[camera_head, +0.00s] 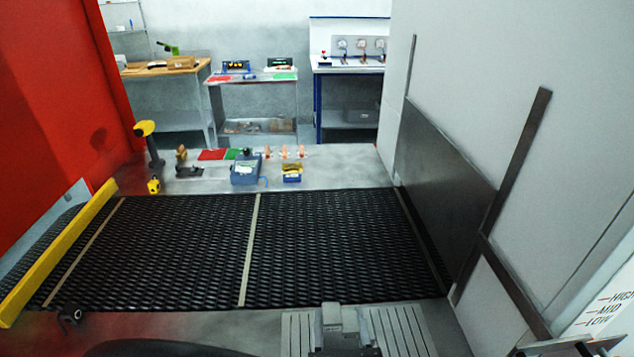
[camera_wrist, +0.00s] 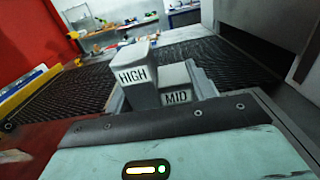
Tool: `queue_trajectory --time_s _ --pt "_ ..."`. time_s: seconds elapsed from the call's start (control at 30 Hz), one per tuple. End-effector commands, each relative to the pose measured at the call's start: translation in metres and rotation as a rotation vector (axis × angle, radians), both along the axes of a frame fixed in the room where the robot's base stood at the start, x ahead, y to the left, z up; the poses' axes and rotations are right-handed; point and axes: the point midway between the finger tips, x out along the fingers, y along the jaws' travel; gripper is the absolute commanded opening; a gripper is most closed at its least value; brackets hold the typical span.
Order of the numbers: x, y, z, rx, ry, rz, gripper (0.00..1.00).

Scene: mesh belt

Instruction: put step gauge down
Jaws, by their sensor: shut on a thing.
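The step gauge is a grey stepped block. In the wrist view the step gauge (camera_wrist: 142,66) shows its taller step marked HIGH and a lower step marked MID. My gripper (camera_wrist: 162,88) is shut on it, with a light grey finger on each side. In the head view the step gauge (camera_head: 333,316) shows at the bottom centre, in front of the mesh belt, with a grooved grey plate (camera_head: 297,333) showing to either side. I cannot tell whether its underside touches the plate. Its lowest part is hidden.
The black mesh belt (camera_head: 330,235) lies beyond, with a yellow bar (camera_head: 60,250) at its left. A grey wall with a dark metal panel (camera_head: 445,185) stands at the right. A HIGH, MID, LOW label (camera_head: 605,310) is at the lower right. Tools stand past the belt.

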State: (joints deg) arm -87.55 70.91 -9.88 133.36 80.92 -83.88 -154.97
Motion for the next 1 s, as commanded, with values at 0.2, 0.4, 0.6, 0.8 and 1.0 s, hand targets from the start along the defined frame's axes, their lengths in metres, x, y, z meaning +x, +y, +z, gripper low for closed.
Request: queue_trajectory --time_s 0.2,0.4,0.6,0.8,1.0 --pt "0.000 -0.001 -0.017 -0.003 -0.002 -0.001 0.10" --pt "0.000 -0.001 -0.036 -0.001 -0.003 -0.001 0.10" --pt "0.000 -0.001 -0.039 0.000 -0.003 -0.001 0.10" --pt "0.000 -0.001 -0.042 0.000 -0.002 -0.001 0.10" --pt "0.000 -0.001 -0.041 0.000 0.000 -0.001 0.76"
